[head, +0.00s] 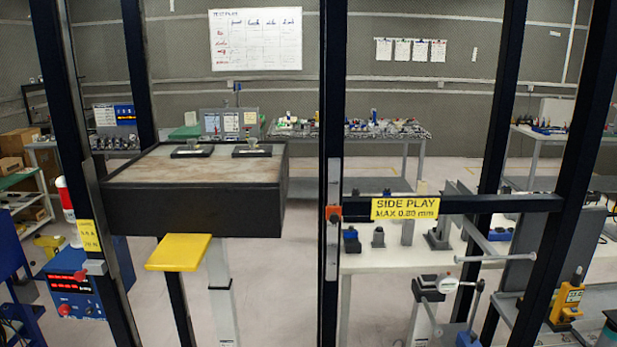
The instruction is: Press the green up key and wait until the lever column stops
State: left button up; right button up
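I cannot make out a green up key in the head view. A blue control box (75,288) with red lit displays and a red knob stands low at the left, partly behind a dark post. A white column (221,290) rises under a black box-shaped table (195,205) with a worn brown top. Another pale column (421,322) stands at the lower right under a small dark head. I cannot tell which of these is the lever column. Neither of my grippers is in view.
Dark frame posts (331,150) and a crossbar with a yellow "SIDE PLAY" label (404,208) stand in front. A yellow plate (179,252) juts out below the black table. A white bench (400,262) with small fixtures is at right. Pale floor (285,290) shows between them.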

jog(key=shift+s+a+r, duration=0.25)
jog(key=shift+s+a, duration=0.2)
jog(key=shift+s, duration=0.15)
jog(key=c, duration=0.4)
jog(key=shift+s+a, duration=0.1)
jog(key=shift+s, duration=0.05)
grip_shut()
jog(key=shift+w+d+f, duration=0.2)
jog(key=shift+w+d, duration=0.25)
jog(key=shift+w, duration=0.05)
